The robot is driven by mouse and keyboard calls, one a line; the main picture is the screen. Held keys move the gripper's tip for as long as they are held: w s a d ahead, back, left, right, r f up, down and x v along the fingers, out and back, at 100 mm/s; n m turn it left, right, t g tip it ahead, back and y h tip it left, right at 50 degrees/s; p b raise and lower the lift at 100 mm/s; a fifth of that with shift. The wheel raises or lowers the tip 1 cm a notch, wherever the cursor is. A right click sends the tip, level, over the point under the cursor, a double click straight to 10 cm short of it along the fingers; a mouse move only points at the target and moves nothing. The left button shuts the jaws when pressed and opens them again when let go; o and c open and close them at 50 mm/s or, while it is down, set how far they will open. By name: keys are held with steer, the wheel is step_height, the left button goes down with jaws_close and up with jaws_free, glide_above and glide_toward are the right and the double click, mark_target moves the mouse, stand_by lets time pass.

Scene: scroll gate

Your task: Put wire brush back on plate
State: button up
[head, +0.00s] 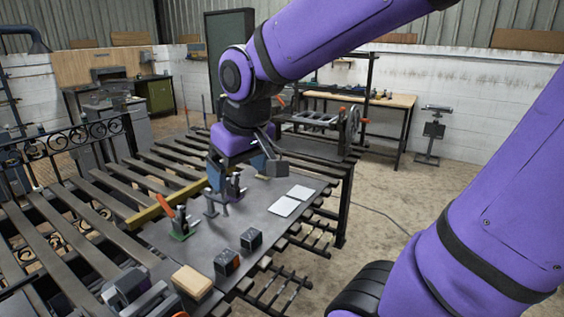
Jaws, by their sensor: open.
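My gripper (236,174) points down over the far part of the dark grey plate (268,228), its jaws apart. A small dark clamp-like object stands below and between the jaws; I cannot tell whether they touch it. A tan block with a darker underside (192,281) lies at the near end of the plate. It may be the wire brush, but its bristles are not clear. Whether it rests fully on the plate or over its edge is unclear. The far part of the plate is partly hidden by my gripper.
A slatted table (85,220) surrounds the plate, with a black scroll gate piece (75,150) at left.

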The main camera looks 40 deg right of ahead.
steer(key=s+d+r+t, duration=0.1)
steer(key=s+r, duration=0.2)
steer(key=s, duration=0.6)
steer(key=shift+s+d+r+m, duration=0.3)
steer(key=shift+d+m, duration=0.1)
stand_by(0.6)
